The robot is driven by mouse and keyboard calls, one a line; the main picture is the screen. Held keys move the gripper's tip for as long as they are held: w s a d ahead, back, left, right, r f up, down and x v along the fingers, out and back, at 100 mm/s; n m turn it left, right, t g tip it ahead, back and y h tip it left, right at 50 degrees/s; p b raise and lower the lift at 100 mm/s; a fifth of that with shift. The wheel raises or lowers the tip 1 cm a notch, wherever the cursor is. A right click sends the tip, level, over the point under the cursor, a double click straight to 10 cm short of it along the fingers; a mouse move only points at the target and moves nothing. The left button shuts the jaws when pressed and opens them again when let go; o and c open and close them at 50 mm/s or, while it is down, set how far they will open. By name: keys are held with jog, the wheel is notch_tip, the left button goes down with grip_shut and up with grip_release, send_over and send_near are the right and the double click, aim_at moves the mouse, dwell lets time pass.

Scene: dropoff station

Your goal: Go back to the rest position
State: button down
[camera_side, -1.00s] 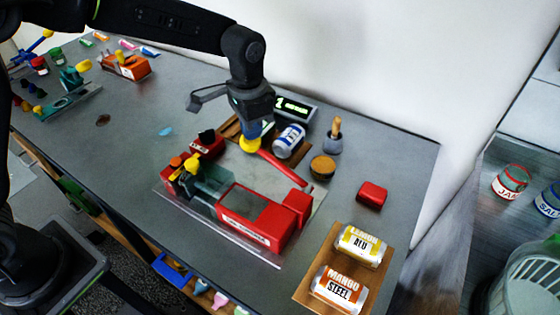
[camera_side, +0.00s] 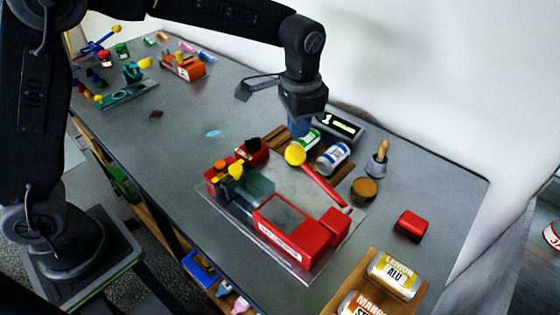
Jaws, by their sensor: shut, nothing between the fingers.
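My gripper (camera_side: 299,128) is shut and empty, with its blue fingers pointing down. It hangs over the back middle of the grey table (camera_side: 150,165). In the picture its tips are just above the yellow knob (camera_side: 295,155) of a red lever (camera_side: 322,186). The tips look apart from the knob. The lever belongs to the red press-like machine (camera_side: 290,235) on a clear base plate. A can with a green label (camera_side: 309,141) lies on a brown rack behind the fingers, partly hidden by them and the knob.
A blue-and-white can (camera_side: 332,158) lies beside the green-labelled one. A lit display box (camera_side: 338,126) stands behind. A wooden-handled tool (camera_side: 378,160), a brown round pot (camera_side: 363,189) and a red block (camera_side: 410,225) are to the right. Two cans lie on a board (camera_side: 408,311) at front right.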

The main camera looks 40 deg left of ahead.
jog(key=s+a+r+n+t, duration=0.2)
jog(key=s+a+r, duration=0.3)
jog(key=s, duration=0.2)
jog(key=s+a+r+n+t, duration=0.2)
jog(key=s+a+r, duration=0.25)
jog(key=s, duration=0.25)
jog(key=s+a+f+n+t, duration=0.1)
jog(key=s+a+f+n, duration=0.1)
jog(key=s, duration=0.6)
jog(key=shift+s+a+f+t, duration=0.15)
jog(key=shift+s+a+t, duration=0.15)
jog(key=shift+a, duration=0.6)
